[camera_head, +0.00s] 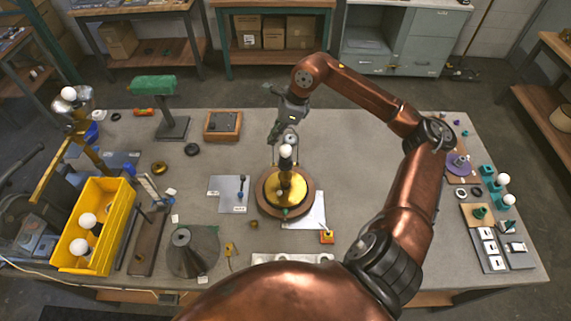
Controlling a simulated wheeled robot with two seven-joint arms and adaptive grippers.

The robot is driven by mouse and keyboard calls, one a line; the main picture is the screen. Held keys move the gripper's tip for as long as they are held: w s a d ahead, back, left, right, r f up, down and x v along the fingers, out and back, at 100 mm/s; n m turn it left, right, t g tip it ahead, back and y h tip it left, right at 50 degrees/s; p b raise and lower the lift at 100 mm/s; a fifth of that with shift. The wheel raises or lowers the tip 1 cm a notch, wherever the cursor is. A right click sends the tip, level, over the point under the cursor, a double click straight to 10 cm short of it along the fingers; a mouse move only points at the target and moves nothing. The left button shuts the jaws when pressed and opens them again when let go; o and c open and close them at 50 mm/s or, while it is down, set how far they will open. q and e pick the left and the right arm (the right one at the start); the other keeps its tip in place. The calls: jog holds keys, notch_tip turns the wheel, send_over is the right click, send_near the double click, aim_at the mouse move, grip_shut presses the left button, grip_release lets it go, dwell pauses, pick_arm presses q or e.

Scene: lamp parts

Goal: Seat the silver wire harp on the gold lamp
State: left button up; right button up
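The gold lamp (283,187) stands upright on a round brown base (266,206) at mid table, with a white bulb (286,151) on top. Thin silver wire, likely the harp (289,138), shows close around and above the bulb. It is too small to tell whether its ends are seated. My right gripper (274,130) is behind and just above the bulb, its arm arching over from the right. It is close to the wire, but I cannot tell whether its fingers are shut on it. My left gripper is not in view.
A yellow bin (104,218) with white bulbs and a tall brass lamp stand on the left. A grey cone shade (194,250) is at front left. A green desk lamp (154,86) stands at back left. Small parts line the right edge. The back right is mostly clear.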

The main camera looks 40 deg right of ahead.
jog(key=o, duration=0.5)
jog(key=v, duration=1.2)
jog(key=shift+a+f, duration=0.1)
